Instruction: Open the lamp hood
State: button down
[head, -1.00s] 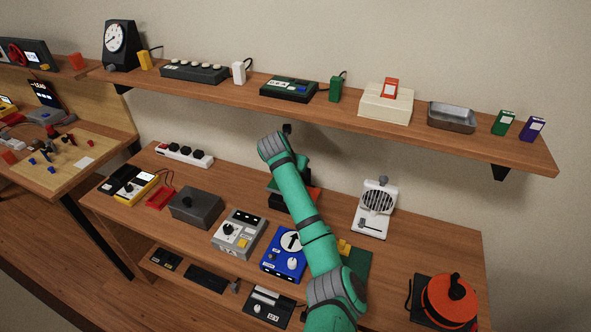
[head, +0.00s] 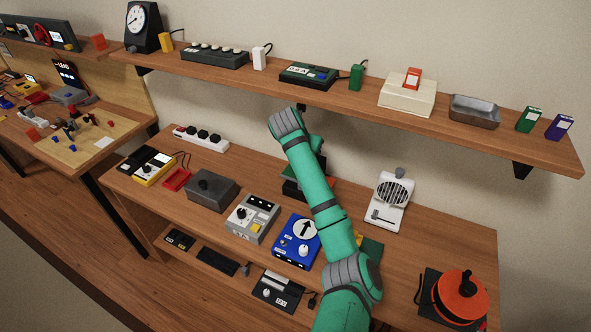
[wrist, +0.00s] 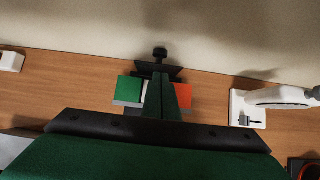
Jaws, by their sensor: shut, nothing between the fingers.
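My arm reaches over the bench, and its wrist end hides most of a dark unit (head: 294,188) below the shelf, with a red part showing beside it. In the wrist view this unit has a green plate (wrist: 129,90), an orange plate (wrist: 184,95) and a dark tilted panel (wrist: 145,69) with a black knob (wrist: 160,53) at its back. I cannot tell for sure which part is the lamp hood. My gripper (wrist: 160,80) is shut and empty, its fingers in front of the unit's middle. Whether they touch it is hidden.
A white device with a round grille (head: 393,193) stands to the right, a red reel (head: 461,296) at front right. A blue box (head: 297,241), grey meter (head: 252,218) and dark box (head: 211,190) lie in front and left. The loaded shelf (head: 340,101) overhangs the back.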

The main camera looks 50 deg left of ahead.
jog(key=s+d, duration=0.5)
jog(key=s, duration=0.6)
jog(key=shift+s+r, duration=0.35)
jog(key=shift+r, duration=0.1)
jog(key=shift+w, duration=0.1)
